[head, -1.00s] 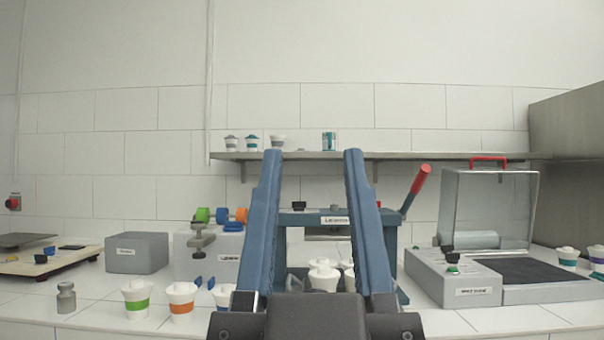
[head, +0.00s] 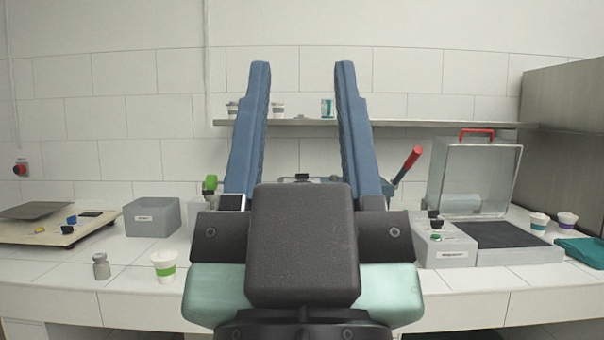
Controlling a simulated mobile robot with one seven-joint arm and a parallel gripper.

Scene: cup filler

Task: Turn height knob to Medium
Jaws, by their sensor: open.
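My gripper (head: 302,68) is open and empty, its two long blue fingers pointing up and away in the middle of the head view. A small black knob (head: 302,177) shows between the fingers, on top of the blue machine (head: 318,180) behind my gripper. My gripper body hides most of that machine. Another black knob (head: 434,214) sits on the grey unit (head: 447,247) with the clear cover at the right. I cannot tell which knob sets the height, and no setting marks are readable. The fingers touch no knob in this view.
A red-handled lever (head: 408,164) rises right of the fingers. A shelf (head: 420,123) with cups runs along the wall. A green-banded cup (head: 164,266), a metal weight (head: 101,266) and a grey bin (head: 152,217) stand at left.

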